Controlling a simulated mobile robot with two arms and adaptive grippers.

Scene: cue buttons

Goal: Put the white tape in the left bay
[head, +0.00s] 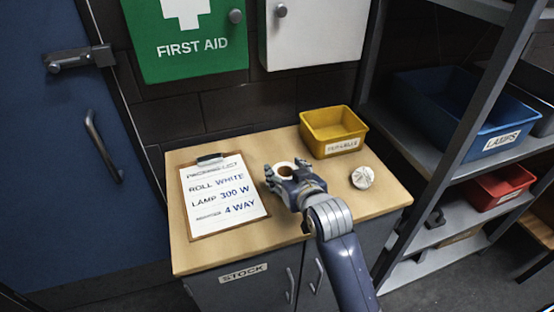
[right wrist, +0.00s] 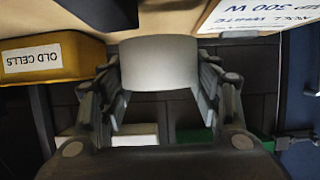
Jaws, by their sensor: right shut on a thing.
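My right gripper (head: 281,170) is over the cabinet top, shut on a roll of white tape (head: 285,169) with a brown core. In the right wrist view the white tape (right wrist: 159,63) sits between the two fingers of the right gripper (right wrist: 158,95). I cannot tell whether the tape still touches the wooden top. A second white round thing (head: 362,177) lies to the right on the top; its kind is unclear. No bay marked left can be made out. My left gripper is out of view.
A clipboard (head: 222,197) reading "ROLL WHITE" lies left of the gripper on the wooden top (head: 210,250). A yellow bin (head: 333,133) labelled "OLD CELLS" stands behind right. The shelf at right holds a blue "LAMPS" bin (head: 460,115) and a red bin (head: 495,185).

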